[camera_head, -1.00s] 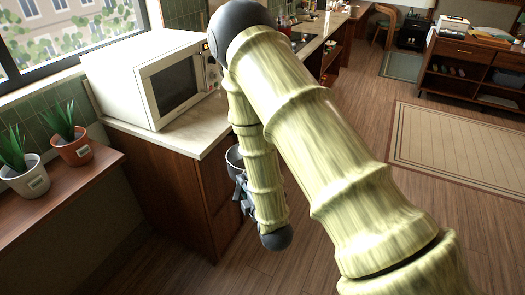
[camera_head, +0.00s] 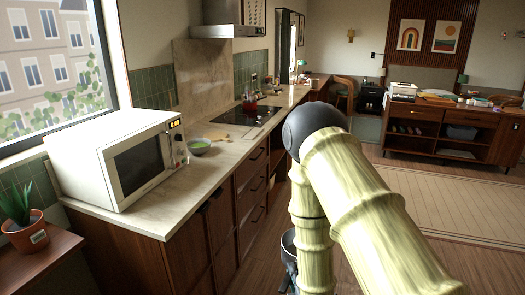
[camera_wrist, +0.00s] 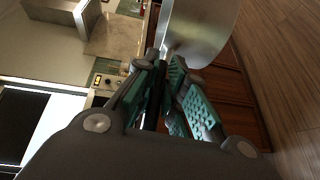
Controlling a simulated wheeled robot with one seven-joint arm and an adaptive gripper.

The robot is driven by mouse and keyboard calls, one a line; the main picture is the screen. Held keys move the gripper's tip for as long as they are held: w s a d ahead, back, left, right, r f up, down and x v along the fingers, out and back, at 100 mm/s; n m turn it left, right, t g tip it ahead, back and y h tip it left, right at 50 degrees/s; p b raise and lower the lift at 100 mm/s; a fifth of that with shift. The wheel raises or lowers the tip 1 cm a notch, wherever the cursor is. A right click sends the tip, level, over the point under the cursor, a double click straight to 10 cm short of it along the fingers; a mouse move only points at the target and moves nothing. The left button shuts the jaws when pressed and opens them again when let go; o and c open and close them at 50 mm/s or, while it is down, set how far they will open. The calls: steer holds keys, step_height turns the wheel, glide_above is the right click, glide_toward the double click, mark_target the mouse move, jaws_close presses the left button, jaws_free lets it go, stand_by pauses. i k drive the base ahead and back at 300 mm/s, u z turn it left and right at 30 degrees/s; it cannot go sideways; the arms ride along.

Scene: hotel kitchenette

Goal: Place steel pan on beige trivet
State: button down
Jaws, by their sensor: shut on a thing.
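The steel pan (camera_wrist: 205,30) shows at the top of the wrist view, its rounded metal side towards me. My gripper (camera_wrist: 166,68), with green-padded fingers, is shut on the pan's handle side; the exact grip is partly hidden by the fingers. My gripper is mostly hidden there by my arm. I cannot make out a beige trivet in either view.
A white microwave (camera_head: 120,158) stands on the counter (camera_head: 160,208). Behind it are a bowl with green contents (camera_head: 199,147), a black cooktop (camera_head: 243,114) and a red pot (camera_head: 250,101). A potted plant (camera_head: 25,228) is at left.

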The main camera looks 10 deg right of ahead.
mark_target(219, 139)
steer(key=z, duration=0.95)
steer(key=i, duration=1.5)
steer(key=u, duration=1.45)
